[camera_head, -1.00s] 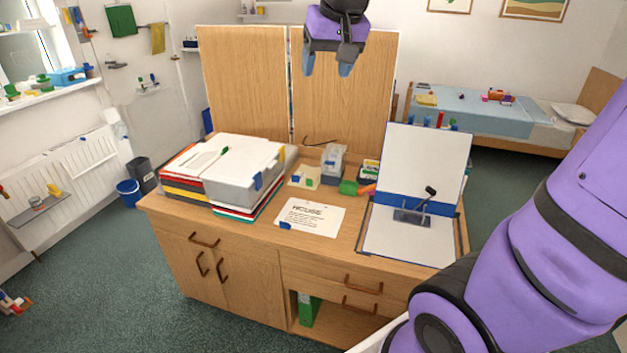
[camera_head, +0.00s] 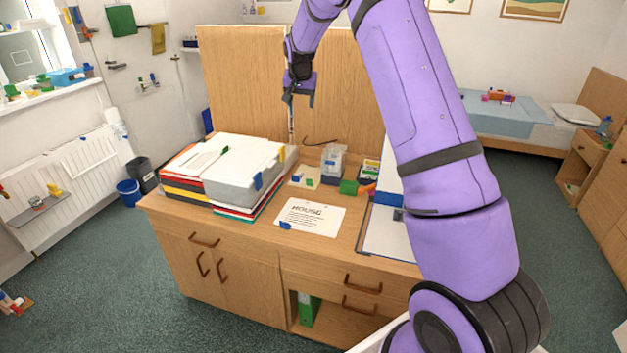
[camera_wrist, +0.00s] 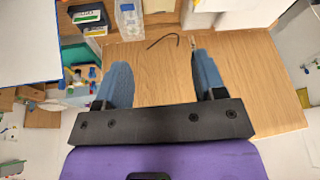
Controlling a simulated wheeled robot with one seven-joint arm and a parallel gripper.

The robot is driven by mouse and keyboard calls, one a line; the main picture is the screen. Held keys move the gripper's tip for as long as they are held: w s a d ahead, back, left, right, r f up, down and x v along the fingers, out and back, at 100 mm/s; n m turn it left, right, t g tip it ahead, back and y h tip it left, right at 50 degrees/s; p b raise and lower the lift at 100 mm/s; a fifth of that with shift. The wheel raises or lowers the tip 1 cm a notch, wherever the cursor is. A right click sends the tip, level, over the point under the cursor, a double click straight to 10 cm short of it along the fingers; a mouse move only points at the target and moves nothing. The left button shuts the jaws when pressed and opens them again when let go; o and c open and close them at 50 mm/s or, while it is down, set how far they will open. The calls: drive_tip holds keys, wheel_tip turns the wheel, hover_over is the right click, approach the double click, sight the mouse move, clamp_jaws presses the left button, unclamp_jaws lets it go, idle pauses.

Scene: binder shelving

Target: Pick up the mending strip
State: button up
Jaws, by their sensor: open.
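I cannot pick out the mending strip with certainty in either view. My gripper (camera_head: 301,97) is raised in front of the tall wooden panels, near their seam and above the back of the desk. In the wrist view my gripper (camera_wrist: 160,63) has its two blue fingers wide apart, with only wood surface seen between them. A narrow pale line (camera_wrist: 193,44) shows by the right fingertip; I cannot tell whether it is a strip or the panel seam. A printed sheet (camera_head: 310,216) lies on the desk.
A clear container (camera_head: 332,160) and a green block (camera_head: 348,187) stand near the middle. My arm hides much of the open binder (camera_head: 390,236) at right. A dark curved piece (camera_wrist: 162,40) lies beyond the fingers.

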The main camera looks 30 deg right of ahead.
drive_tip(key=w+d+f+m, duration=0.15)
drive_tip(key=w+f, duration=0.25)
drive_tip(key=f, duration=0.4)
drive_tip(key=w+d+f, duration=0.3)
drive_tip(key=w+f, duration=0.1)
drive_tip(key=f, duration=0.5)
drive_tip(key=g+h, duration=0.1)
approach(309, 180)
drive_tip(key=shift+m, duration=0.35)
drive_tip(key=x, duration=0.5)
drive_tip(key=shift+w+d+f, duration=0.15)
drive_tip(key=shift+w+d, duration=0.1)
drive_tip(key=shift+w, duration=0.05)
drive_tip(key=x, duration=0.3)
drive_tip(key=shift+s+f, duration=0.2)
drive_tip(key=shift+x, duration=1)
drive_tip(key=shift+c, duration=0.5)
clamp_jaws()
